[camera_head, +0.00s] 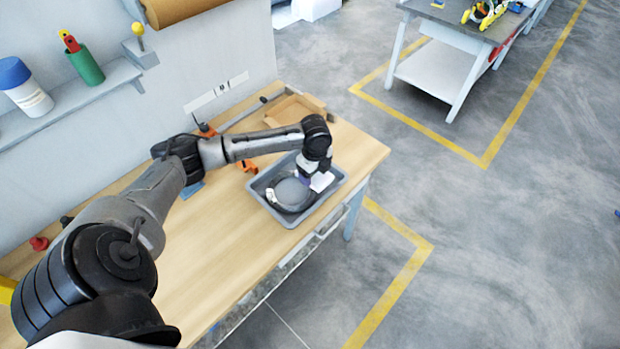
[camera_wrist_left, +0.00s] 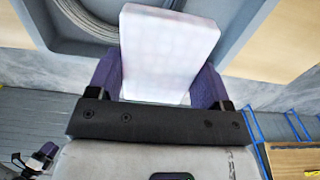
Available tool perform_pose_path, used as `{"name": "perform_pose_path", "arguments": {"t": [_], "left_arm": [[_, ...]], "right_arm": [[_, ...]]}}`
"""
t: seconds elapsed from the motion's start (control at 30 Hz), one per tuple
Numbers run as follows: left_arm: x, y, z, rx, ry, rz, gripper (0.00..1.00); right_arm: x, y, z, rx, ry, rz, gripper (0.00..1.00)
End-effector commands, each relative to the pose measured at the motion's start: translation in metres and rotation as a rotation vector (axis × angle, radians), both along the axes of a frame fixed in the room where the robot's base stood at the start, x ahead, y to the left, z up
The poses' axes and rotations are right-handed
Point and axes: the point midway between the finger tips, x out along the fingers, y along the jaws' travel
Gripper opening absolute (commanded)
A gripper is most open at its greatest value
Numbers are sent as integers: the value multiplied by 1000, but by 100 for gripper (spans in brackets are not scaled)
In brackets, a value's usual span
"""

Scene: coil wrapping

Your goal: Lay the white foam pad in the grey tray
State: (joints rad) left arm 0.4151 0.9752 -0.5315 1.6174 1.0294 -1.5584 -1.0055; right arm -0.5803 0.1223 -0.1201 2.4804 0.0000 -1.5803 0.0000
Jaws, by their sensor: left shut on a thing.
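The white foam pad (camera_wrist_left: 165,50) is between the two purple fingers of my left gripper (camera_wrist_left: 158,85), which is shut on it. In the head view the pad (camera_head: 321,181) shows as a small white patch beside my left gripper (camera_head: 306,180), over the right part of the grey tray (camera_head: 268,207). The tray sits near the right end of the wooden table. A round grey coil (camera_head: 291,195) lies in the tray, left of the pad, and its strands (camera_wrist_left: 85,15) show in the wrist view. Whether the pad touches the tray floor, I cannot tell. My right gripper is not in view.
A cardboard box (camera_head: 294,110) stands behind the tray by the wall. Orange-handled tools (camera_head: 250,166) lie near the tray's left. A wall shelf (camera_head: 75,100) holds a bottle (camera_head: 25,88) and a green cup (camera_head: 86,66). The table front (camera_head: 215,270) is clear.

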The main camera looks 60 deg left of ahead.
Motion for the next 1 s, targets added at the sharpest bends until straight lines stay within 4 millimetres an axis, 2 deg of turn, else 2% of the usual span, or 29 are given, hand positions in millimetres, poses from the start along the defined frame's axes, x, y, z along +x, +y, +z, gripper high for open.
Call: {"name": "perform_pose_path", "arguments": {"t": [0.2,0.37,0.7,1.0], "left_arm": [[-1,18,-11,0,0,0,51],[-2,19,-15,-1,1,-1,51],[-2,19,-51,0,0,0,51],[-2,19,-52,0,-1,-1,51]], "right_arm": [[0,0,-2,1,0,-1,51],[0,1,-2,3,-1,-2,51],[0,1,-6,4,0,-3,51],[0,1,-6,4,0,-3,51]]}}
